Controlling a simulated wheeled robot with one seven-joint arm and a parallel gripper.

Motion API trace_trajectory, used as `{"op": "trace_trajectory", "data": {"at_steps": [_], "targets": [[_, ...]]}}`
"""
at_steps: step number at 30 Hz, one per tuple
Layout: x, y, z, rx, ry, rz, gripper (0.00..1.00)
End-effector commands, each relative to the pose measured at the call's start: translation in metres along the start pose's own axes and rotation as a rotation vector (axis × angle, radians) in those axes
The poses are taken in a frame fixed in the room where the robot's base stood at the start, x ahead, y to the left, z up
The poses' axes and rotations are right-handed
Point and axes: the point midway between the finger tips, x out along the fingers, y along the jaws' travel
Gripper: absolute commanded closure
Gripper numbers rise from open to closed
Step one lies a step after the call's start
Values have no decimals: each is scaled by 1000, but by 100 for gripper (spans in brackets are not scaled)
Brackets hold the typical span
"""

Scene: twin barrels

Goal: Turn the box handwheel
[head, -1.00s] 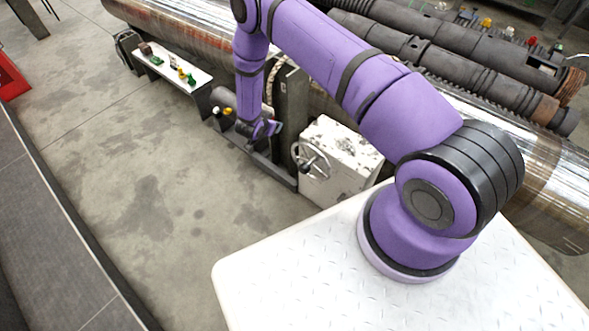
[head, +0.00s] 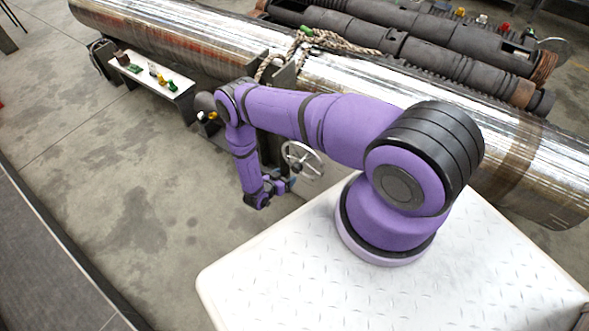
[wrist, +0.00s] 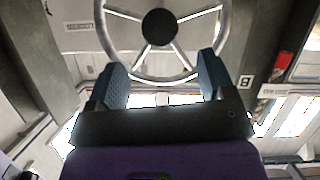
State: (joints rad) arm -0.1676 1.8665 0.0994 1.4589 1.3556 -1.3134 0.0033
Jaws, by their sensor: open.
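The box handwheel is a pale metal ring with several spokes and a dark hub. It shows in the head view (head: 302,160), just beyond my gripper (head: 286,186), and large at the top of the wrist view (wrist: 160,27). In the wrist view my gripper (wrist: 162,68) is open, its two blue-grey fingers apart. The lower rim passes between the fingertips in the picture; I cannot tell whether it lies between them in depth. Nothing is seen held.
A long shiny pipe (head: 420,110) runs behind the wheel, with rope (head: 330,42) over it. Dark barrels (head: 440,60) lie farther back. A small white bench (head: 150,75) with small coloured items stands at left. Concrete floor (head: 140,200) is open in front.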

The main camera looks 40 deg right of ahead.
Motion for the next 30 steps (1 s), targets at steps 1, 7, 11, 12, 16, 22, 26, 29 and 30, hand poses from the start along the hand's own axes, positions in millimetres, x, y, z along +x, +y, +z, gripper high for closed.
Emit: {"op": "trace_trajectory", "data": {"at_steps": [1, 7, 11, 12, 16, 22, 26, 29, 30], "targets": [[9, 0, 0, 1, 0, 2, 25], [45, 0, 0, 2, -1, 2, 25], [65, 1, 0, 0, 0, 1, 25], [70, 0, 0, 0, 0, 1, 25], [80, 0, 0, 1, -2, 0, 25], [86, 0, 0, 1, -1, 0, 25], [86, 0, 0, 0, -1, -1, 25], [86, 0, 0, 0, -1, -1, 34], [86, 0, 0, 0, -1, -1, 43]]}}
